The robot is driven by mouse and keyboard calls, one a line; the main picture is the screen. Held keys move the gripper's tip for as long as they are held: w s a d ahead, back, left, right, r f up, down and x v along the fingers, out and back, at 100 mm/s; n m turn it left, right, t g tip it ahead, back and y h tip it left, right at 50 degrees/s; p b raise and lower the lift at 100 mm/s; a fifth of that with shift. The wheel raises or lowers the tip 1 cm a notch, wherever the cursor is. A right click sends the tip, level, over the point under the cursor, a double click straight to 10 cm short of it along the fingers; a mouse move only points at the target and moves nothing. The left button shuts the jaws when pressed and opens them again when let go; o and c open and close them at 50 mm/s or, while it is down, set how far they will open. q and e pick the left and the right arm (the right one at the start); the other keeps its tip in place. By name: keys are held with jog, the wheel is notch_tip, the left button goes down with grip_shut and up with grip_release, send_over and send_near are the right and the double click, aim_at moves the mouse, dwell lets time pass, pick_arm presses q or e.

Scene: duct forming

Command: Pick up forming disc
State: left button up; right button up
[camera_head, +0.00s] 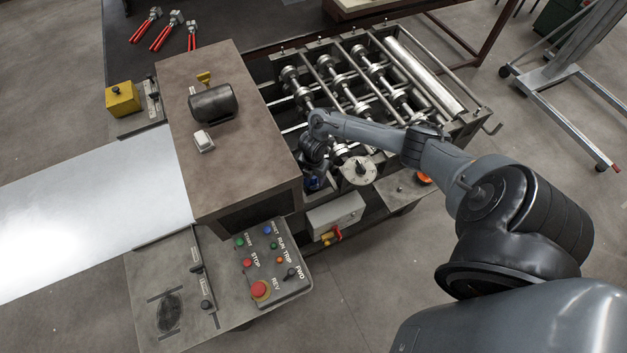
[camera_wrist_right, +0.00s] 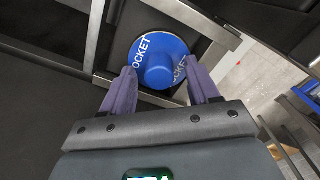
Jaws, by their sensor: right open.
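A blue disc (camera_wrist_right: 158,62) with a raised round knob in its middle and white lettering, partly readable as "OCKET", shows in the right wrist view. My right gripper (camera_wrist_right: 162,88) is open, with one finger on each side of the knob. I cannot tell whether the fingers touch it. In the head view my right gripper (camera_head: 314,168) points down beside the roller frame, and a small bit of blue (camera_head: 313,184) shows under it. A pale grey disc (camera_head: 358,171) lies to its right, and an orange disc (camera_head: 424,179) lies further right. My left gripper is not in view.
The roller machine (camera_head: 345,80) with shafts and bars stands behind my gripper. A brown box housing (camera_head: 235,140) is close on the left. A control panel (camera_head: 271,262) and a grey box with a red handle (camera_head: 335,214) are in front. A metal sheet (camera_head: 90,205) lies left.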

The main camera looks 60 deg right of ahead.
grip_shut()
dwell(0.3)
jog(key=shift+r, duration=0.15)
